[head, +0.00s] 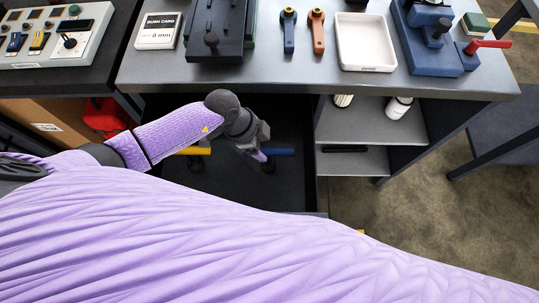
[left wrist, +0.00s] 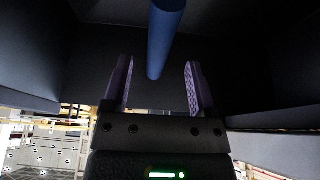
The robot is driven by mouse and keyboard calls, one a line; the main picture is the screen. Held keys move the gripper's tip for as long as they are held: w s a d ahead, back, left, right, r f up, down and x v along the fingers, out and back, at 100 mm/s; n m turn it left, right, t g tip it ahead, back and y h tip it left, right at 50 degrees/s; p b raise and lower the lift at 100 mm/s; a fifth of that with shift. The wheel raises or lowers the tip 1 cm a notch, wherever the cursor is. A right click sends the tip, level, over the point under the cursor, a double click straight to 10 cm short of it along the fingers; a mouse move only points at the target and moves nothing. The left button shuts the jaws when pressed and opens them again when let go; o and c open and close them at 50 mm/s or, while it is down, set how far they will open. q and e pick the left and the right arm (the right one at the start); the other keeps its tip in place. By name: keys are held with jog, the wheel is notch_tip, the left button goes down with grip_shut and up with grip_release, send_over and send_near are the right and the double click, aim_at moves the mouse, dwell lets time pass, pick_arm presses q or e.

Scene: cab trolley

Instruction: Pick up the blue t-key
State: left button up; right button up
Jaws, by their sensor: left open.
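The blue t-key (head: 280,152) is in the dark open space below the worktop, its blue bar lying sideways and partly hidden by my left gripper. In the left wrist view its blue bar (left wrist: 164,35) comes down from the top edge, and its near end shows between my two fingers. My left gripper (head: 261,156) is open, with its purple fingertips (left wrist: 158,85) at the left end of the bar. I cannot tell whether they touch it. My right gripper is not in view.
A yellow bar (head: 195,151) lies left of the blue one. The worktop (head: 270,72) above holds a blue lever (head: 288,32), an orange lever (head: 315,32) and a white tray (head: 365,45). Grey shelves (head: 365,125) stand to the right.

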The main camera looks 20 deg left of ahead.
aim_at(266, 150)
pick_arm(q)
jog(key=b+x, duration=0.2)
jog(key=x, duration=0.3)
jog(key=shift+s+a+b, duration=0.1)
jog(key=shift+b, duration=0.3)
jog(key=shift+r, duration=0.1)
grip_shut()
dwell(0.7)
